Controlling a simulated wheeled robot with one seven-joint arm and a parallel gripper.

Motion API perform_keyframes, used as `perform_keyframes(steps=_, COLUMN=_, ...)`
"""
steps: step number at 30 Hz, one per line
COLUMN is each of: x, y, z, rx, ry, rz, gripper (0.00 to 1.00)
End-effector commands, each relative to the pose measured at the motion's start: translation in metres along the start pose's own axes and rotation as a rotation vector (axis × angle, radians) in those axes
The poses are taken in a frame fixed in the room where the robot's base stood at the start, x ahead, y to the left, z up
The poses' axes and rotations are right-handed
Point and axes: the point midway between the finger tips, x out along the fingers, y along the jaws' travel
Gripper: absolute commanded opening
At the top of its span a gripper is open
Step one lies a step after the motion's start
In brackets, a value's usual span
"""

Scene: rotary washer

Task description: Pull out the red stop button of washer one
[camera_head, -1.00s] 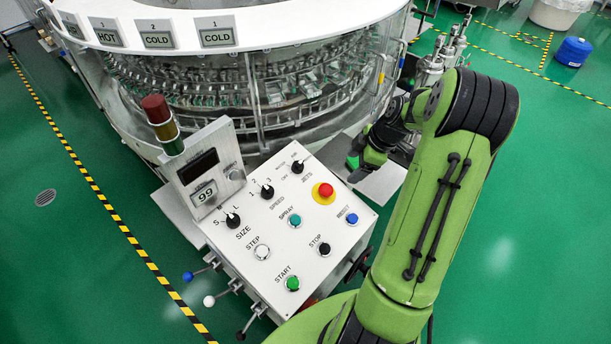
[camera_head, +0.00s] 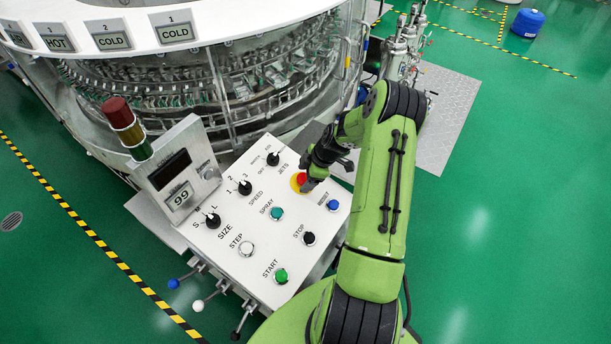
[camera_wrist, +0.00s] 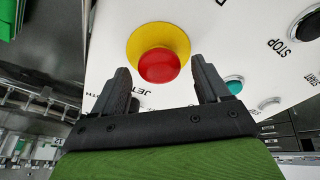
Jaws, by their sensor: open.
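The red stop button (camera_wrist: 159,66) is a round red mushroom knob on a yellow ring (camera_wrist: 158,39). It sits near the upper right of the white sloped control panel (camera_head: 250,215). In the head view my gripper partly covers the button (camera_head: 299,178). My gripper (camera_wrist: 163,72) is open in the wrist view, with its two dark fingers pointing at the button. The button shows between the fingertips, with a gap on both sides. I cannot tell how deep the fingers reach around it. In the head view my gripper (camera_head: 307,182) is at the button's right side.
Close by on the panel are the black JETS knob (camera_head: 273,159), the teal SPRAY button (camera_head: 277,213), the blue RESET button (camera_head: 333,204) and the black STOP button (camera_head: 309,238). The glass-walled rotary washer (camera_head: 235,85) stands behind.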

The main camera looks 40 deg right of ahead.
Motion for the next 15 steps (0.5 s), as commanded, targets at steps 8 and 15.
perform_keyframes(steps=8, x=0.0015, y=0.0005, z=-0.0001, rx=0.0, ry=0.0, rz=0.001, gripper=0.72)
perform_keyframes(steps=15, x=0.0012, y=0.0004, z=-0.0001, rx=0.0, ry=0.0, rz=0.001, gripper=0.35)
